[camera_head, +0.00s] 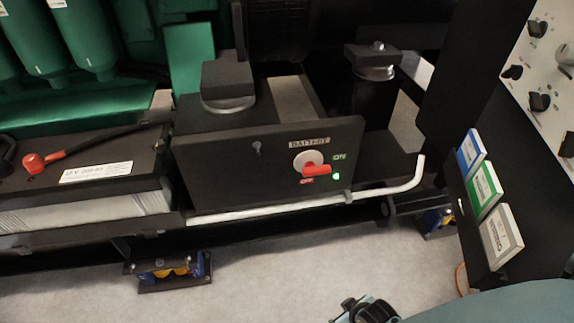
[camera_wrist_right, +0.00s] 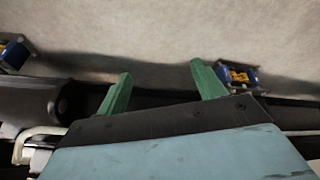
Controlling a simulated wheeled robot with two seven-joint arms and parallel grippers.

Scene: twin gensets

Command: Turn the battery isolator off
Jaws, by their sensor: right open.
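The battery isolator's red handle (camera_head: 316,169) sits on a white round disc (camera_head: 308,157) on a dark panel (camera_head: 230,165) in the head view. The handle lies nearly level, its free end to the right. An ON label is up and right of it, and a red label is below it. A small green light (camera_head: 336,176) glows beside the handle. My right gripper (camera_wrist_right: 161,69) shows two green fingers spread apart in the right wrist view, with nothing between them. In the head view, part of my right arm is at the bottom, well below the panel. My left gripper is out of view.
A white pipe (camera_head: 290,206) runs below the panel and bends up at the right. A battery (camera_head: 90,172) with a red terminal cap (camera_head: 33,163) stands left. A control panel (camera_head: 540,80) and several booklets (camera_head: 484,185) are right. Open floor (camera_head: 270,275) lies in front.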

